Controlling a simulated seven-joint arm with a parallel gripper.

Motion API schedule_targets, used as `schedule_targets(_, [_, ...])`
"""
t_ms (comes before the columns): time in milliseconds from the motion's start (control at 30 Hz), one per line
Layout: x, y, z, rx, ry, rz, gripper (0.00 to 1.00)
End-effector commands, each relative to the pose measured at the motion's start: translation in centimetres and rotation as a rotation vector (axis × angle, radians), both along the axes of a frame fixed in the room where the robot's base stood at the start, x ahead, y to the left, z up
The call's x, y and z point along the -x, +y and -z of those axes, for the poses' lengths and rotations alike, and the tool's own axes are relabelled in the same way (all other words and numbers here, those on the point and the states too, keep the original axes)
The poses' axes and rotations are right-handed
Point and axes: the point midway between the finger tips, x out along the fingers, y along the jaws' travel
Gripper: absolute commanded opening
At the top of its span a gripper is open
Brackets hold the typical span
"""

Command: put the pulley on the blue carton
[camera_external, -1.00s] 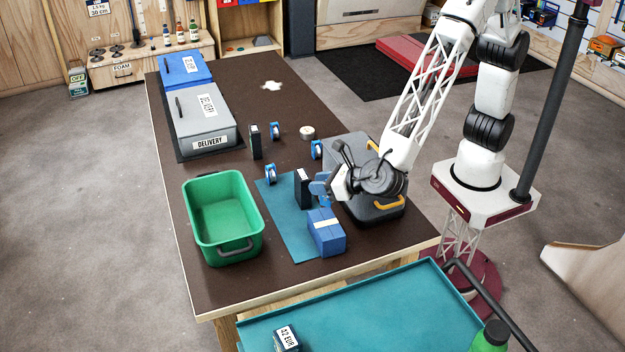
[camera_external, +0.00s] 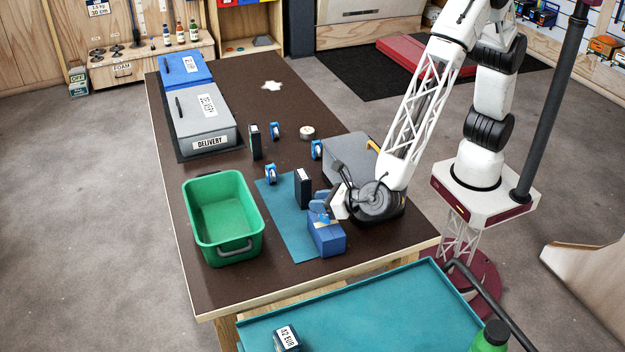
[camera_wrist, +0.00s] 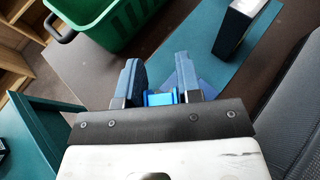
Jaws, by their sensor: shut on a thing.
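The blue carton (camera_external: 327,238) with a pale band on top stands at the front end of the teal mat. My gripper (camera_external: 319,208) is low over the carton's back part, fingers pointing down. In the wrist view my gripper (camera_wrist: 160,92) is shut on a small bright blue piece (camera_wrist: 160,98), which looks like part of a pulley. The fingers hide most of it, and I cannot tell whether it touches the carton. Other blue pulleys stand on the table: one by the mat (camera_external: 270,174), one farther back (camera_external: 276,131), one beside the grey case (camera_external: 316,150).
A black box (camera_external: 303,188) stands on the teal mat (camera_external: 290,235) just behind my gripper. The green bin (camera_external: 222,250) is to the left, and the grey case (camera_external: 348,150) is to the right. Another black box (camera_external: 255,142) stands near the delivery box (camera_external: 205,128).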

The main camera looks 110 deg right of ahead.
Motion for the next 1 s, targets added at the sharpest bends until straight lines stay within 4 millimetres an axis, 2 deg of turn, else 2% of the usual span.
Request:
schedule_targets(100, [0.00,0.00,0.80,0.001,0.001,0.000,0.00])
schedule_targets(533, [0.00,0.00,1.10,0.000,0.000,0.000,0.00])
schedule_targets(567, [0.00,0.00,1.13,0.000,0.000,0.000,0.34])
schedule_targets(700, [0.00,0.00,1.09,0.000,0.000,0.000,0.55])
schedule_targets(733, [0.00,0.00,1.09,0.000,0.000,0.000,0.58])
schedule_targets(1000, [0.00,0.00,1.05,0.000,0.000,0.000,0.58])
